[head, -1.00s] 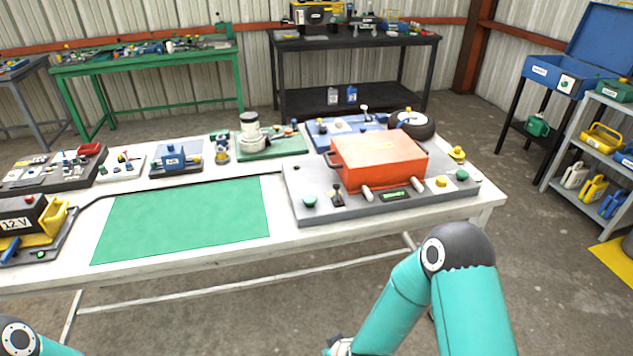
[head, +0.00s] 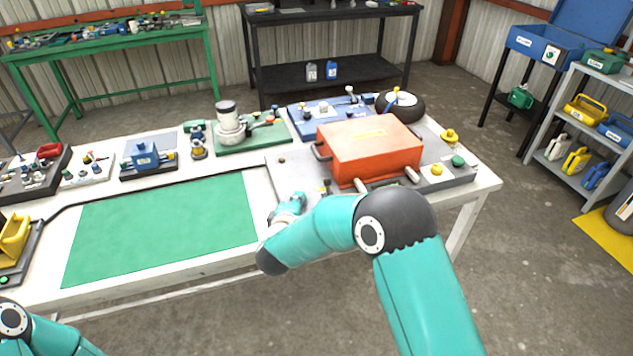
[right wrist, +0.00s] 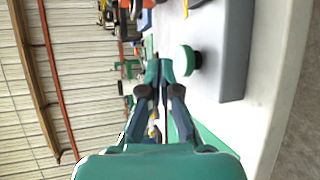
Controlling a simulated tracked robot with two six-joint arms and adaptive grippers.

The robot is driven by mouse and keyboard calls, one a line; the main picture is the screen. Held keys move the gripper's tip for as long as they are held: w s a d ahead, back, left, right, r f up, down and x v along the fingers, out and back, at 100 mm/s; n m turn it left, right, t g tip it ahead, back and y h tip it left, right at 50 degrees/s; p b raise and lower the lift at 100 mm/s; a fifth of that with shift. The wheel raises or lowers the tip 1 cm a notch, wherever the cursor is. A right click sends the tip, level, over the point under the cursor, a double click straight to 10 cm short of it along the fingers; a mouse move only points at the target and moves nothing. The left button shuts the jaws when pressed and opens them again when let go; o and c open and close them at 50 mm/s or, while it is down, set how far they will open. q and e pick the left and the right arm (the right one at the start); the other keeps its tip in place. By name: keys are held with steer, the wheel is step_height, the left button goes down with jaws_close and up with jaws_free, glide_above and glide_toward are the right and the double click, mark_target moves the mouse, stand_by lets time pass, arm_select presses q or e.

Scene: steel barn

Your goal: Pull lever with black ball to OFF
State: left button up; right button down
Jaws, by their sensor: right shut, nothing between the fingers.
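The lever with the black ball stands on the front part of the grey panel (head: 283,162), in front of the orange box (head: 372,150). Only a small dark part of this lever (head: 326,184) shows in the head view, just above my right arm; its base and any OFF marking are hidden. My right gripper (head: 297,198) is over the panel's front left corner, left of the lever. In the right wrist view the right gripper (right wrist: 161,72) is shut and empty, beside a green button (right wrist: 187,60). The lever is not clearly visible there. My left gripper is out of view.
A yellow button (head: 437,170) and another green button (head: 458,160) are at the panel's right. The green mat (head: 160,230) to the left is bare.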

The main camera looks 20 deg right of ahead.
mark_target(328, 188)
steer(key=shift+w+f, duration=0.2)
steer(key=shift+w, duration=0.2)
steer(key=p+x, duration=0.1)
steer(key=x, duration=0.8)
steer(key=shift+p, duration=0.35)
steer(key=shift+s+d+r, duration=0.1)
steer(key=shift+d, duration=0.3)
steer(key=shift+s+d+r+p, duration=0.25)
steer(key=shift+s+d+p, duration=0.35)
steer(key=shift+s+d, duration=0.55)
steer(key=shift+a, duration=0.1)
